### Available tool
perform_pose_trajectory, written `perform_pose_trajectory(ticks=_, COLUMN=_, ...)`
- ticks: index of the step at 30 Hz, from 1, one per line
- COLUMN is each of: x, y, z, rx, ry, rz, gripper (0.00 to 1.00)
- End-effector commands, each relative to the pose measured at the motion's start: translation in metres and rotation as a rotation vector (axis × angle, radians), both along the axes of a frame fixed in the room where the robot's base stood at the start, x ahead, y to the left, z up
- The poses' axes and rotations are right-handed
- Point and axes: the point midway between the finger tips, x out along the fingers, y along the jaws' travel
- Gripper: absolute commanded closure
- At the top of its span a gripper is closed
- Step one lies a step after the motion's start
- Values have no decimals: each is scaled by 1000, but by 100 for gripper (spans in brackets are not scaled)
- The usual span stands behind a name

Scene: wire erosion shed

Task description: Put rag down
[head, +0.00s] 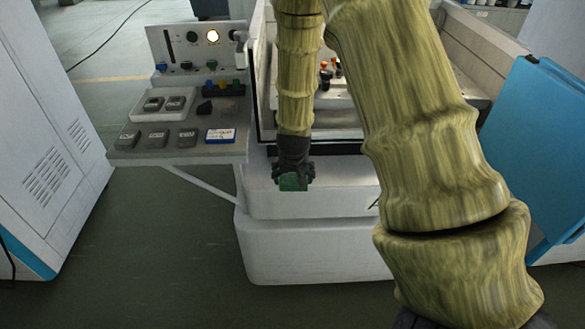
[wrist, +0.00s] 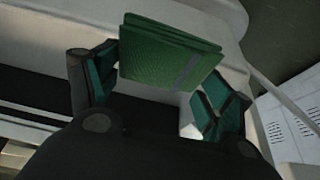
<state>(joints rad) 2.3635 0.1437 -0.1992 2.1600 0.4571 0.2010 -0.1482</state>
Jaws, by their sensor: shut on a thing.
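The rag (wrist: 165,55) is a green, folded, block-like piece with a grey stripe, held between the two fingers of my gripper (head: 293,178). In the head view only a small green part of the rag (head: 292,183) shows below the dark fingers. My gripper points down in front of the white machine, to the right of the grey side shelf (head: 170,157) and apart from it. In the wrist view the teal finger pads stand at the left and right sides of the rag.
The shelf carries a tray (head: 162,105) with grey blocks, more grey blocks in front, a blue-and-white box (head: 220,135), and small dark and coloured items. A control panel (head: 195,47) stands behind. A blue panel (head: 540,150) is at right, a white cabinet (head: 50,130) at left.

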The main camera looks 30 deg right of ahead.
Motion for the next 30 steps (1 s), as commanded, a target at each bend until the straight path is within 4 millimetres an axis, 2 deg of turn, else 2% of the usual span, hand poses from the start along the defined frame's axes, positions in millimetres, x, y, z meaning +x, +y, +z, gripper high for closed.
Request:
perform_pose_trajectory(ticks=6, x=37, y=-24, z=-3, rx=0, ry=0, rz=0, gripper=46)
perform_pose_trajectory(ticks=11, x=54, y=-34, z=-5, rx=0, ry=0, rz=0, gripper=46)
perform_pose_trajectory(ticks=17, x=58, y=-37, z=-9, rx=0, ry=1, rz=1, gripper=46)
perform_pose_trajectory(ticks=26, x=57, y=-36, z=-37, rx=1, ry=1, rz=-1, gripper=46)
perform_pose_trajectory(ticks=30, x=58, y=-37, z=-41, rx=-1, ry=-1, rz=0, gripper=46)
